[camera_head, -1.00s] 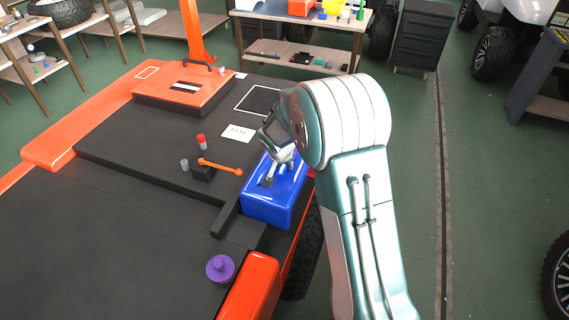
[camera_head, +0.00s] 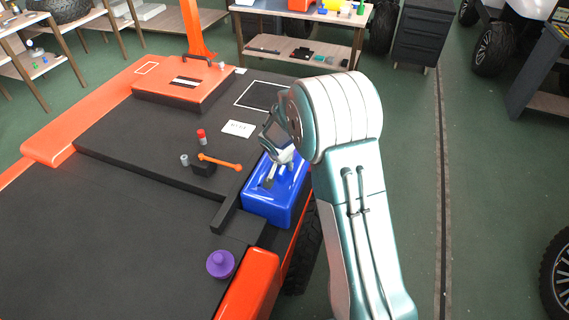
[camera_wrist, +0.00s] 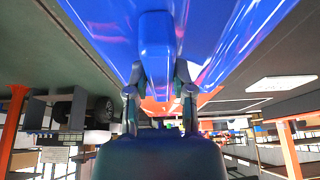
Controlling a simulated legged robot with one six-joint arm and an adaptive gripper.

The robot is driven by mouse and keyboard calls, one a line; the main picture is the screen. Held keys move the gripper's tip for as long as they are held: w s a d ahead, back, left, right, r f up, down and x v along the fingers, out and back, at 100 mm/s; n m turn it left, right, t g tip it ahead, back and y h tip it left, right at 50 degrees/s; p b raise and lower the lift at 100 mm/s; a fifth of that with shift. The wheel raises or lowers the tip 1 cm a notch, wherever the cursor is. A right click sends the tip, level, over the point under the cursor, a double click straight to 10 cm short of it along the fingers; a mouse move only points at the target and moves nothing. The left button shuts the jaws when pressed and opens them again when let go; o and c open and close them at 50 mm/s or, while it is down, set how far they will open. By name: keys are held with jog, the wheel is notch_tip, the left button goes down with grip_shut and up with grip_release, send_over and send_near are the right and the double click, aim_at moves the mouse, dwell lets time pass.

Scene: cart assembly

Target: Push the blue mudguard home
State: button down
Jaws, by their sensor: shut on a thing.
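The blue mudguard (camera_head: 266,208) sits at the right edge of the dark cart deck (camera_head: 110,215), above the black tyre (camera_head: 305,250). A raised blue grip on its top also shows close up in the wrist view (camera_wrist: 156,45). My gripper (camera_head: 277,174) reaches down onto the mudguard from the right. In the wrist view its fingers (camera_wrist: 160,78) are shut on the two sides of the raised grip. My wrist and arm hide the far right part of the mudguard. I cannot tell whether its underside is fully seated.
An orange block (camera_head: 250,287) and a purple knob (camera_head: 220,263) are on the near side. A black bar (camera_head: 228,208) lies just left of the mudguard. An orange lever (camera_head: 220,163), a red-capped peg (camera_head: 202,137) and a white card (camera_head: 238,129) are farther left.

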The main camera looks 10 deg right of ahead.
jog(key=shift+f, duration=1.2)
jog(key=shift+c, duration=2)
grip_release()
jog(key=v, duration=1.1)
jog(key=shift+s+a+r, duration=0.1)
jog(key=shift+a+r, duration=0.05)
jog(key=shift+r, duration=0.25)
